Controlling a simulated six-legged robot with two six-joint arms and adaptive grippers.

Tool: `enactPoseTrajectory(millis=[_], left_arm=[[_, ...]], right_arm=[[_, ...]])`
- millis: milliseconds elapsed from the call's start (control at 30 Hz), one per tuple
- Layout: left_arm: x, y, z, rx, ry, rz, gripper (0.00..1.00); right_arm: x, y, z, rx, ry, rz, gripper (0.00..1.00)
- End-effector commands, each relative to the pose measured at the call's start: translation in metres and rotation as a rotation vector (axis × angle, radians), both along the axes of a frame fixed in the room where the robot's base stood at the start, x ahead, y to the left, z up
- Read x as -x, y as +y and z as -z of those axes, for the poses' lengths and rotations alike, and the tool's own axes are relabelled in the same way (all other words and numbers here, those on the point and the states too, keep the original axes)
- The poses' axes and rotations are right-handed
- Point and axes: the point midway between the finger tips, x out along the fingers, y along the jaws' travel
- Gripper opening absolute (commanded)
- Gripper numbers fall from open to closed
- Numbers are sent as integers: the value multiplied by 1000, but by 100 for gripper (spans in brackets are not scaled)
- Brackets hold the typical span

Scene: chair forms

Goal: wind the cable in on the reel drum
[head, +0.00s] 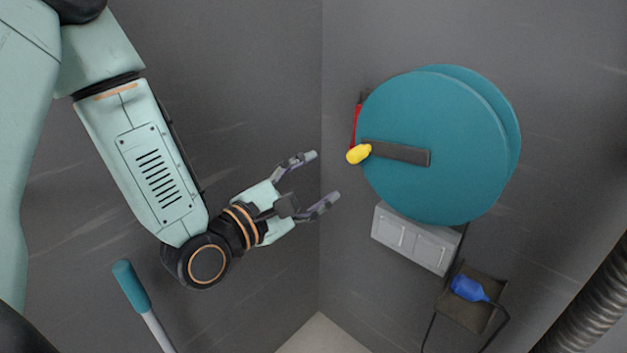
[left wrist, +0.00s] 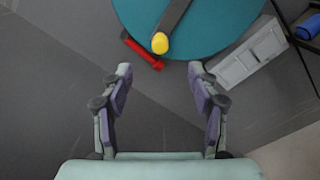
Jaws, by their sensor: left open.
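The reel drum (head: 440,180) is a large teal disc on the right in the head view. It also shows at the top of the left wrist view (left wrist: 225,28). A dark crank bar (head: 405,153) lies across its face and ends in a yellow knob (head: 359,154). In the left wrist view the knob (left wrist: 160,43) is ahead of the fingers. My left gripper (head: 325,178) is open and empty, left of and below the knob, apart from it. A black cable (head: 499,325) hangs below the drum near a blue plug (head: 468,288). My right gripper is out of view.
A red part (head: 356,120) shows behind the drum's left edge. A grey box (head: 413,238) is under the drum, and a dark holder (head: 462,313) carries the plug. A teal-topped pole (head: 132,287) stands lower left. A ribbed hose (head: 590,300) is lower right.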

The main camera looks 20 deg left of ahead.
Motion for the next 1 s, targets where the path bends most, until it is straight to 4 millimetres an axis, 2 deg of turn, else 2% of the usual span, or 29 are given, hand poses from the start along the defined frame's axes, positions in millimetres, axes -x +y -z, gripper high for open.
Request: enactPoseTrajectory(millis=[267,667,800,1000], left_arm=[[-10,-4,1,46,16,2,60],[-69,-26,2,44,16,2,60],[-89,-33,0,45,17,1,60],[-108,-39,0,47,19,-1,60]], right_arm=[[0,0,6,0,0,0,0],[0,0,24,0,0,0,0],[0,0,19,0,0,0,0],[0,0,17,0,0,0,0]])
